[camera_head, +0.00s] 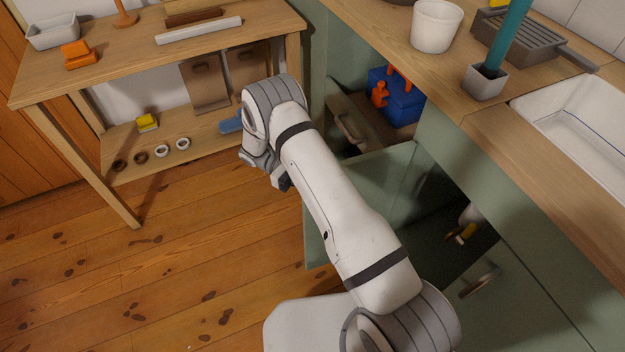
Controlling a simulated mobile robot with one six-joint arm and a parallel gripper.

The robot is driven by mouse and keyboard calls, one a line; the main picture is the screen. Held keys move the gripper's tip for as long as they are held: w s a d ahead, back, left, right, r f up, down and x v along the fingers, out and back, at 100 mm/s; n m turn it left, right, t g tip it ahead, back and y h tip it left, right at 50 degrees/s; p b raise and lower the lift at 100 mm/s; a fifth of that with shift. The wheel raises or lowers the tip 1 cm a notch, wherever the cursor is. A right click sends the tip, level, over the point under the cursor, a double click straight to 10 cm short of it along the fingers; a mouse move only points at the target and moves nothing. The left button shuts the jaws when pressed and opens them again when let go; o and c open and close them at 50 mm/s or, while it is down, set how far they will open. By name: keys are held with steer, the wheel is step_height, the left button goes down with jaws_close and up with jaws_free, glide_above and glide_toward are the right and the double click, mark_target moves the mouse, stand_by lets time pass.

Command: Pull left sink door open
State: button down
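The left sink door (378,182) is a green panel that stands swung out from the cabinet under the sink (585,120). The dark inside of the sink cabinet (440,235) shows to its right. My arm crosses in front of the door and hides part of it. My gripper (282,181) is a small dark shape at the far end of the arm, to the left of the door panel, over the wooden floor. Its fingers are mostly hidden by the wrist, so I cannot tell whether they are open or touch the door. The door's handle is not visible.
A right green door with a metal handle (480,281) appears closed. Behind the left door, another green front with a handle (350,127) stands open beside a blue toolbox (403,100). A wooden workbench (130,62) stands at the left. The floor (150,270) at lower left is clear.

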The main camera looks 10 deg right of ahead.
steer(key=shift+w+a, duration=0.1)
steer(key=shift+a, duration=0.05)
steer(key=c, duration=1.7)
jaws_free()
steer(key=shift+a, duration=0.1)
steer(key=shift+w, duration=0.1)
